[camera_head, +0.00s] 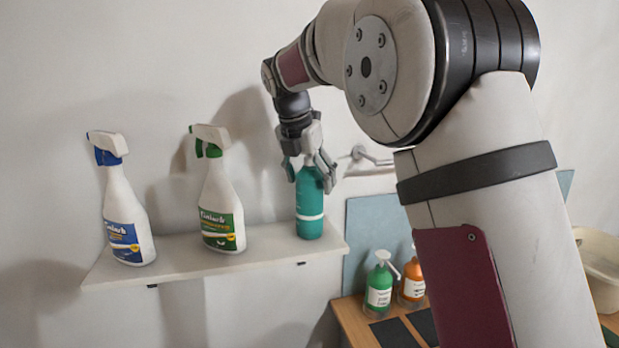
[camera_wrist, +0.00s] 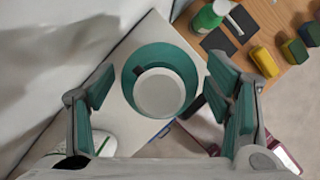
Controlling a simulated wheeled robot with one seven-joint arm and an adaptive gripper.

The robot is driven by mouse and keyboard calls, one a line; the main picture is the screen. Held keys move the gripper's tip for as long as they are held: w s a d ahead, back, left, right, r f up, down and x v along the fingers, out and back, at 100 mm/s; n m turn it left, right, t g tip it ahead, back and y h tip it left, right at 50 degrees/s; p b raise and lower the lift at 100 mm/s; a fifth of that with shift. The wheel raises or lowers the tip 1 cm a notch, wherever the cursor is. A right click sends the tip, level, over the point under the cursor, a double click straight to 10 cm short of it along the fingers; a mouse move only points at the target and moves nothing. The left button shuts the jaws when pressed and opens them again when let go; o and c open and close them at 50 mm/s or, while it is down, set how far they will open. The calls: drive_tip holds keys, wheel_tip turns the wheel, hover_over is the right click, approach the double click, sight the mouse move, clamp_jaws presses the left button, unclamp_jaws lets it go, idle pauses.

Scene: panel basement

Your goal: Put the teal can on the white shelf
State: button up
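The teal can (camera_head: 310,220), a bottle-like container with a white band and white top, stands upright near the right end of the white shelf (camera_head: 185,265). My gripper (camera_head: 309,180) points down over it, with one finger on each side of its upper part. In the wrist view, the can (camera_wrist: 160,92) sits between the spread fingers of my gripper (camera_wrist: 160,88), with a visible gap on both sides. My gripper is open. The shelf (camera_wrist: 122,120) shows beneath the can. The contact between can base and shelf looks flush.
A blue-labelled spray bottle (camera_head: 124,215) and a green-labelled one (camera_head: 218,205) stand further left on the shelf. Below right, a wooden table (camera_head: 352,318) holds a green pump bottle (camera_head: 379,285) and an orange bottle (camera_head: 412,285). The wall is close behind.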

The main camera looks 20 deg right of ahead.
drive_tip(key=b+v, duration=0.2)
drive_tip(key=v, duration=0.9)
drive_tip(key=s+d+r+m, duration=0.1)
drive_tip(key=s+d+m, duration=0.1)
drive_tip(key=s+m, duration=0.35)
drive_tip(key=s+f+m+y, duration=0.1)
drive_tip(key=s+f+m, duration=0.5)
drive_tip(key=s, duration=0.3)
drive_tip(key=s+f+m+t+y, duration=0.1)
drive_tip(key=s+f+m, duration=0.5)
drive_tip(key=s+m, duration=0.2)
drive_tip(key=s+f+m+t+y, duration=0.1)
drive_tip(key=s+f+m, duration=0.5)
drive_tip(key=s, duration=0.3)
drive_tip(key=shift+s+d+m, duration=0.4)
drive_tip(key=shift+d+m, duration=0.1)
drive_tip(key=shift+m, duration=0.25)
drive_tip(key=shift+f, duration=0.15)
